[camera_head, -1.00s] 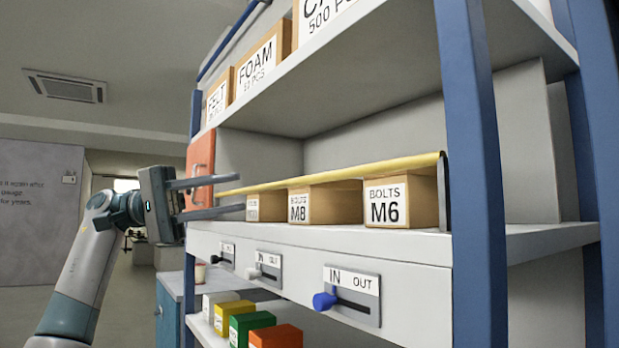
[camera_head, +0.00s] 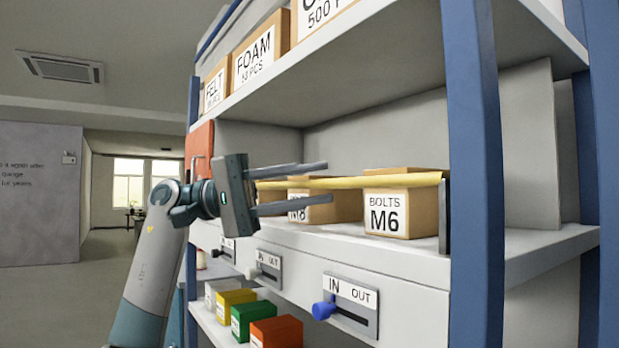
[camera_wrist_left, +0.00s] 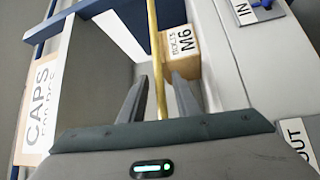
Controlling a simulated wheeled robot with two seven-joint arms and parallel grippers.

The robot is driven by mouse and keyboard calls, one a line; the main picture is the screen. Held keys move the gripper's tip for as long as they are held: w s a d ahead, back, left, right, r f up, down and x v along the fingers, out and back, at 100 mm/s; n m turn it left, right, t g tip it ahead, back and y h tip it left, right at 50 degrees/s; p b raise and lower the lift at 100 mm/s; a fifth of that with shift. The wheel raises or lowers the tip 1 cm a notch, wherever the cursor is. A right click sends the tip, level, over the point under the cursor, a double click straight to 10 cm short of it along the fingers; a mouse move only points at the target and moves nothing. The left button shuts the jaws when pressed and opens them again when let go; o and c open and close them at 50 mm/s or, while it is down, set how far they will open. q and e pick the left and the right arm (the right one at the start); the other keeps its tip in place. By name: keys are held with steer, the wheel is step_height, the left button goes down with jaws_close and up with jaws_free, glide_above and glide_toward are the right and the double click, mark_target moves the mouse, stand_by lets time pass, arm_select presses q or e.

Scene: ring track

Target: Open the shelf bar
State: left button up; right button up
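The shelf bar is a yellow bar (camera_head: 400,181) across the front of the middle shelf. Its right end meets a dark upright bracket (camera_head: 444,215) by the blue post. My left gripper (camera_head: 329,183) is in front of the shelf, fingers pointing right, one above and one below the bar's line. In the left wrist view, the bar (camera_wrist_left: 153,35) runs between the open fingers (camera_wrist_left: 159,88), with a gap on the finger sides. The stretch of bar behind the gripper body is hidden. My right gripper is not in view.
Bolt boxes, including M6 (camera_head: 385,215), stand behind the bar. Below are slider plates, one with a blue knob (camera_head: 324,309), and small coloured boxes (camera_head: 276,331). A blue post (camera_head: 474,170) rises at right. An orange panel (camera_head: 200,148) is at left. Free floor lies left.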

arm_select(q)
jaws_close()
steer(key=shift+f, duration=0.1)
